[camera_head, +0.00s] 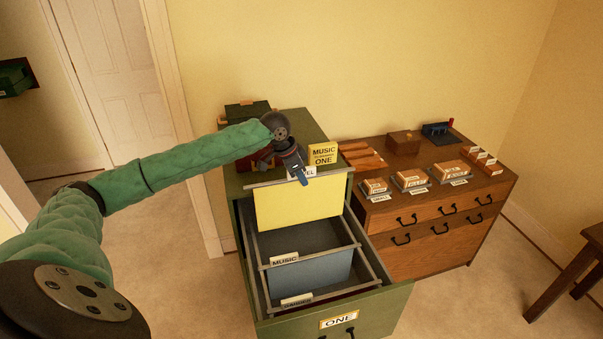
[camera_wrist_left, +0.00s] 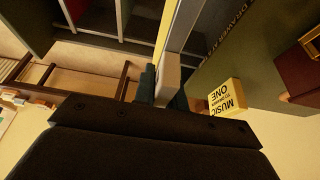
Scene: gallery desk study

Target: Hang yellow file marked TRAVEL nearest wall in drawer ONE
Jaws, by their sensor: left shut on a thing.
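The yellow file (camera_head: 296,207) hangs upright at the wall end of the open drawer ONE (camera_head: 383,306). Its tab, partly hidden by my gripper, shows the letters "EL". My left gripper (camera_head: 302,178) is shut at the file's top edge by the tab. In the left wrist view the left gripper (camera_wrist_left: 163,85) closes on a pale piece beside the yellow file (camera_wrist_left: 165,28). I cannot tell whether the file's bar rests on the rails. A blue file with a MUSIC tab (camera_head: 284,259) hangs mid-drawer, and a GARDEN tab (camera_head: 297,300) is nearer the front. My right gripper is not in view.
A yellow sign "MUSIC to drawer ONE" (camera_head: 323,154) stands on the green cabinet top (camera_head: 300,125), close to my gripper; it also shows in the left wrist view (camera_wrist_left: 226,98). A wooden chest (camera_head: 420,261) with small labelled boxes stands at the right. Floor is free beyond it.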

